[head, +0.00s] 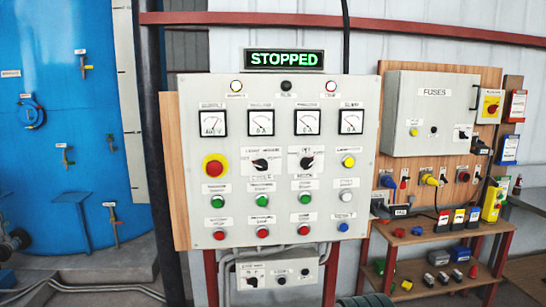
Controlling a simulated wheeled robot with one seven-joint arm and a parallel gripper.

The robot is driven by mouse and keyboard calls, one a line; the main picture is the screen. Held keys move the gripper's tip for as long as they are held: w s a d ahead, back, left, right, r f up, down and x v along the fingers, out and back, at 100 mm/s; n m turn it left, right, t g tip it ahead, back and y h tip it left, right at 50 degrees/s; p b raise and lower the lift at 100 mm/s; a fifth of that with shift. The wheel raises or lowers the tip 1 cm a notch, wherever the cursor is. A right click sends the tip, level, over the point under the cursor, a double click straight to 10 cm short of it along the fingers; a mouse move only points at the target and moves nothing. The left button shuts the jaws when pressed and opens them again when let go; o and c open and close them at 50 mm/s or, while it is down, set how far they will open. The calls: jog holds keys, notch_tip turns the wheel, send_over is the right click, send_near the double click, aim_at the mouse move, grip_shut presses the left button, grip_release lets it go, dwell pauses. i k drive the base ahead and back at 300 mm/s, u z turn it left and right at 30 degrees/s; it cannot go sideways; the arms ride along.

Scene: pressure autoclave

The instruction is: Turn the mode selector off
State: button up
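The control panel (342,100) is a pale upright board facing me. Two black rotary selectors sit side by side near its middle: a left selector (261,165) and a right selector (307,163). Both pointers look turned off vertical. The small labels are too blurred to tell surely which one is the mode selector. A small box (240,290) below the panel carries another dark rotary knob (253,281). My gripper is not in view.
A lit sign (284,59) above the panel reads STOPPED. A red emergency button (215,166) on a yellow ring is left of the selectors. A fuse box (430,110) and shelf (425,240) stand right; a blue tank (50,130) stands left.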

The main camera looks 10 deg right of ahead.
aim_at(306, 163)
jog(key=u, duration=0.65)
jog(key=i, duration=1)
jog(key=z, duration=0.2)
